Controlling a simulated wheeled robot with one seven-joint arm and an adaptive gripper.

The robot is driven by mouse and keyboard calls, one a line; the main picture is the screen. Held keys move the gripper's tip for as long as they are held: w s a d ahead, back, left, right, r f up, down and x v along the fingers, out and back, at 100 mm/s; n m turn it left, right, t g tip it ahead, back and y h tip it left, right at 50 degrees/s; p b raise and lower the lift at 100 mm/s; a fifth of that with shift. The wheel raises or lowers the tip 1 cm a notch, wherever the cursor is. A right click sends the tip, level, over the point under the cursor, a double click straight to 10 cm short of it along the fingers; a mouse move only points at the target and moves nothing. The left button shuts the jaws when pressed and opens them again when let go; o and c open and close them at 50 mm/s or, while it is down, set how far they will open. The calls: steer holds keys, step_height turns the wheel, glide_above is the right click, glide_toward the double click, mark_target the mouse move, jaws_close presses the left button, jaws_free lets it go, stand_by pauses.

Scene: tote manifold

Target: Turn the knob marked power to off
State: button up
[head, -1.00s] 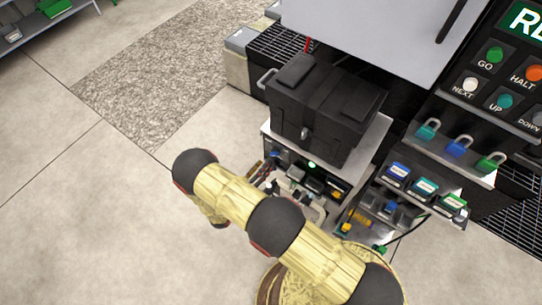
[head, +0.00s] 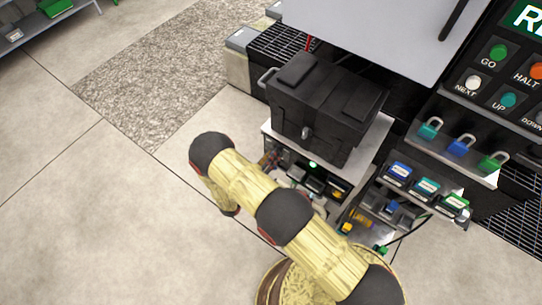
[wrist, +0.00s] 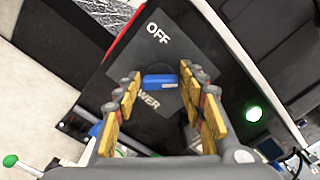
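The power knob (wrist: 160,81) shows in the wrist view as a small blue bar on a dark grey plate. The word OFF (wrist: 157,33) is above it, and a partly hidden label ending in "WER" (wrist: 142,103) is below it. The bar lies roughly crosswise in the picture. My gripper (wrist: 159,77) is open, with one yellow finger pad to each side of the knob. I see gaps between pads and knob; I cannot tell the depth left. In the head view my arm hides most of the gripper and the knob.
A green light (wrist: 253,113) glows right of the knob. A black tote (head: 325,110) stands on a pale shelf above the controls. Padlocks (head: 460,145) and labelled switches (head: 426,187) are to the right. Bare floor (head: 80,210) lies to the left.

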steer(key=c, duration=0.8)
steer(key=shift+o, duration=0.2)
steer(key=shift+n, duration=0.3)
steer(key=n, duration=0.5)
steer(key=n+b, duration=0.1)
steer(key=n, duration=1.1)
steer(key=shift+f+b, duration=0.4)
steer(key=shift+n, duration=0.3)
steer(key=o, duration=1.2)
steer(key=shift+c, duration=0.2)
